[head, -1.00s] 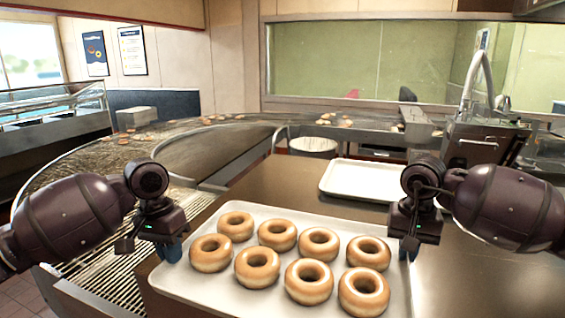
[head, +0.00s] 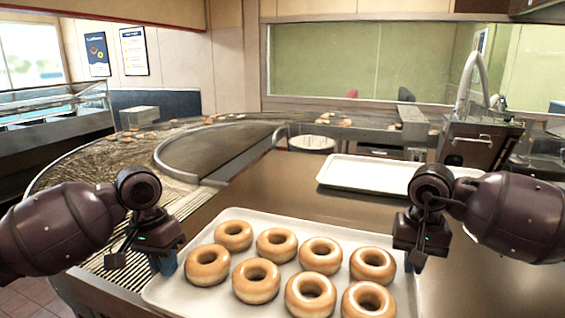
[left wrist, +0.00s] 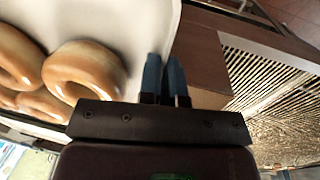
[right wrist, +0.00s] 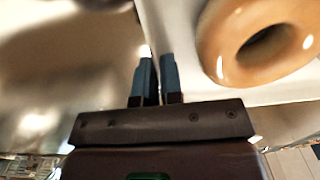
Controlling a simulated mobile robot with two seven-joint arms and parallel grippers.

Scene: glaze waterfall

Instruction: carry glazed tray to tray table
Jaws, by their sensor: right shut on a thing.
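The glazed tray (head: 215,298), white and rectangular, holds two rows of glazed doughnuts (head: 256,281) in the lower middle of the head view. My left gripper (head: 168,262) is at its left rim. In the left wrist view the blue fingers (left wrist: 163,80) stand close together on either side of the rim. My right gripper (head: 412,262) is at its right rim. In the right wrist view its fingers (right wrist: 155,80) are close together on the rim beside a doughnut (right wrist: 258,40). The tray looks about level; I cannot tell its height over the counter. Its near edge is out of view.
A second white tray (head: 350,173), empty where visible, lies on the brown counter (head: 270,190) behind my right gripper. A curved conveyor (head: 110,165) with doughnuts far along it runs on the left. A round white-topped stool (head: 312,143) stands behind the counter. Counter space behind the glazed tray is clear.

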